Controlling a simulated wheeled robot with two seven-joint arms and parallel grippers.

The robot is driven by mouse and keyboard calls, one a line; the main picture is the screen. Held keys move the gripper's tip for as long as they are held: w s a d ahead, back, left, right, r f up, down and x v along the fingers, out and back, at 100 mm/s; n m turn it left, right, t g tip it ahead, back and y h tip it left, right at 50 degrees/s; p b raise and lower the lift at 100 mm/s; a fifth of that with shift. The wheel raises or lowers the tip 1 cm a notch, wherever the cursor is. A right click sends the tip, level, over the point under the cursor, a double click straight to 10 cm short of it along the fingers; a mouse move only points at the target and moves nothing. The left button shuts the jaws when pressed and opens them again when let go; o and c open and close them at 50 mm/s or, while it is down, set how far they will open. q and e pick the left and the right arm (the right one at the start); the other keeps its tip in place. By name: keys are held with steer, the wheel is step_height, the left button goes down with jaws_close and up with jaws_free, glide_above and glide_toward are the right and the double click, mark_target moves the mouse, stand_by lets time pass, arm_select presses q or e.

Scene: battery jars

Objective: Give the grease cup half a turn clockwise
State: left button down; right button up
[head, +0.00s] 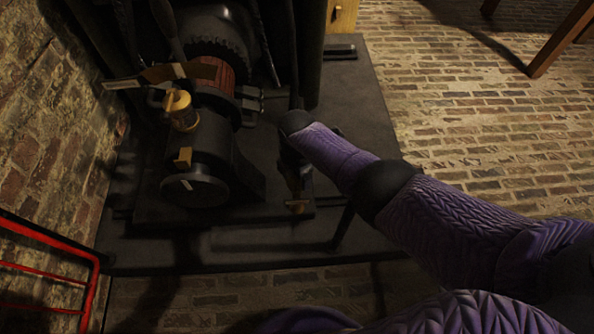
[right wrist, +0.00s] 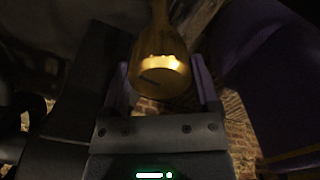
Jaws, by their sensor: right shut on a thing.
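The grease cup shows in the right wrist view as a rounded brass body (right wrist: 160,78) with a narrower stem above it. It sits between the two fingers of my right gripper (right wrist: 160,85), which is shut on it. In the head view my right gripper (head: 297,186) is low beside the dark machine, with a small brass part (head: 297,206) of the cup showing at its fingertips. The gripper and forearm hide much of that spot. My left gripper is not in view.
The dark machine (head: 200,188) carries a separate brass-capped cup (head: 180,110) and a red-brown ring (head: 210,72). It stands on a grey base (head: 350,120). A red rail (head: 48,235) is at lower left by the brick wall (head: 45,110). Brick floor (head: 460,110) is open at right.

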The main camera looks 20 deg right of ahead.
steer(key=m, duration=1.2)
steer(key=shift+m+p, duration=0.3)
steer(key=shift+p, duration=0.05)
steer(key=m, duration=0.4)
steer(key=shift+m, duration=0.3)
steer(key=m, duration=0.3)
steer(key=shift+m, duration=0.3)
steer(key=m, duration=0.4)
steer(key=shift+m, duration=0.3)
steer(key=m, duration=0.4)
steer(key=shift+m, duration=1.8)
steer(key=shift+m, duration=0.3)
